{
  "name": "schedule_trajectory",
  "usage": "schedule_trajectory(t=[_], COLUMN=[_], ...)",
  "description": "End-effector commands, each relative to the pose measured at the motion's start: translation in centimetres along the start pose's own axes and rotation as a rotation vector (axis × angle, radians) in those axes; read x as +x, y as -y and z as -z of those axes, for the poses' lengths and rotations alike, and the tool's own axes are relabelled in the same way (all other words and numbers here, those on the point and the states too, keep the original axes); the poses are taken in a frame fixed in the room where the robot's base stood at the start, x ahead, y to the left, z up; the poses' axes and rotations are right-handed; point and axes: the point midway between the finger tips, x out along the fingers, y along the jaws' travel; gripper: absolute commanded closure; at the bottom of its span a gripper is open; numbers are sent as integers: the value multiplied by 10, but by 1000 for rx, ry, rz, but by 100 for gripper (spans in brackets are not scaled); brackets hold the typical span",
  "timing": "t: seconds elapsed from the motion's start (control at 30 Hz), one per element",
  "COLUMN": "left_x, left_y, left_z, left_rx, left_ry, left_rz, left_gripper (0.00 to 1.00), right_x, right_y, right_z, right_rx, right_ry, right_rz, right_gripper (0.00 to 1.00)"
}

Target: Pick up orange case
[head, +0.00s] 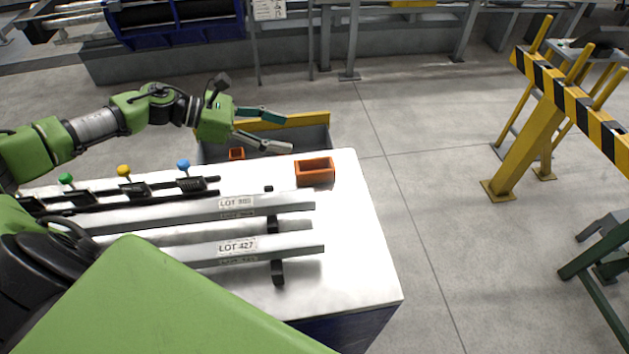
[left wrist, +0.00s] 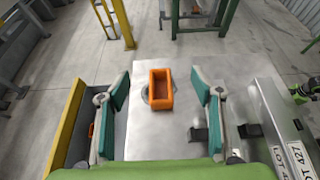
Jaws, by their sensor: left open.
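The orange case (head: 315,172) is an open-topped rectangular box on the white table top, near its far right corner. It also shows in the left wrist view (left wrist: 161,97), upright, its long side running away from me. My left gripper (head: 287,132) is open and empty, up and to the left of the case in the head view. In the left wrist view the case appears between the two teal-padded fingers, farther off than the fingertips, and nothing touches it. My right gripper is not seen.
The table (head: 365,245) holds metal bars labelled LOT 427 (head: 237,247) and LOT 805, and a rail with green, yellow and blue knobs. Behind it stands a grey bin with a yellow edge (head: 300,119) and a small orange thing (head: 236,154). A striped barrier (head: 580,102) stands right.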

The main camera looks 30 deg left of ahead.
Motion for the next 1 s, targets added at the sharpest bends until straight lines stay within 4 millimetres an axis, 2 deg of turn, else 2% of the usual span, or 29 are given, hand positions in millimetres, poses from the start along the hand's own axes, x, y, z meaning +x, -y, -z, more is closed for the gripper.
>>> schedule_trajectory(t=[0.03, 0.13, 0.2, 0.37, 0.57, 0.83, 1.0], left_x=[13, 27, 34, 43, 49, 72, 94], left_y=[0, 0, 0, 0, 0, -2, -4], left_z=[27, 56, 70, 90, 93, 88, 79], left_rx=[-1, -1, 0, 0, -1, 0, -1], left_ry=[0, 0, 0, 0, 2, 4, 5], left_rz=[0, 0, 0, 0, 0, -1, 1], left_gripper=[40, 40, 40, 40, 40, 40, 40], right_x=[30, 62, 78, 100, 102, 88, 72], right_y=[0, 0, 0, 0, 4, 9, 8], right_z=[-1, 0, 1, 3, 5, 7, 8], right_rx=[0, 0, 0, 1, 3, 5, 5], right_ry=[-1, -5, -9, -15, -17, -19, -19], right_rz=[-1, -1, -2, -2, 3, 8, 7], right_gripper=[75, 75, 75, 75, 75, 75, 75])
